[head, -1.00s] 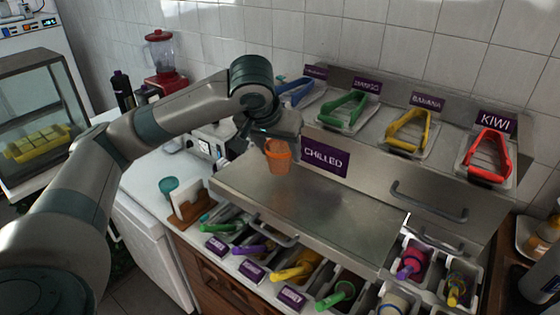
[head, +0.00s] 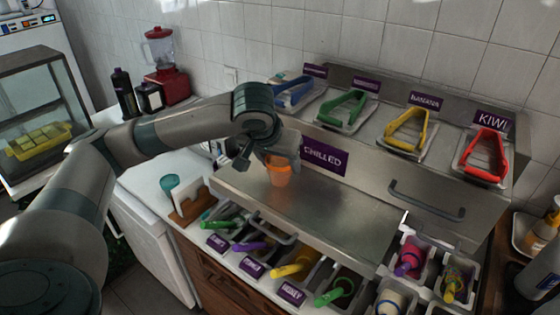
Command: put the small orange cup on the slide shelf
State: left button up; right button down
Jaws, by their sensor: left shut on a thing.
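The small orange cup (head: 279,174) is upright at the left part of the steel slide shelf (head: 335,212), in front of the chilled cabinet. My left gripper (head: 277,160) comes in from above and is shut on the cup near its rim. The cup's base is at or just over the shelf surface; I cannot tell whether it touches. The gripper's fingers partly hide the cup's top. My right gripper is not in view.
Tongs in several colours lie on the trays above, such as the red tongs (head: 487,155). A purple CHILLED sign (head: 325,160) stands behind the cup. Handled topping bins (head: 297,264) line the front below the shelf. The shelf's middle and right are clear.

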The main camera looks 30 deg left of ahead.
pick_arm(q)
jog(key=shift+f, duration=0.15)
jog(key=o, duration=0.8)
jog(key=shift+o, duration=1)
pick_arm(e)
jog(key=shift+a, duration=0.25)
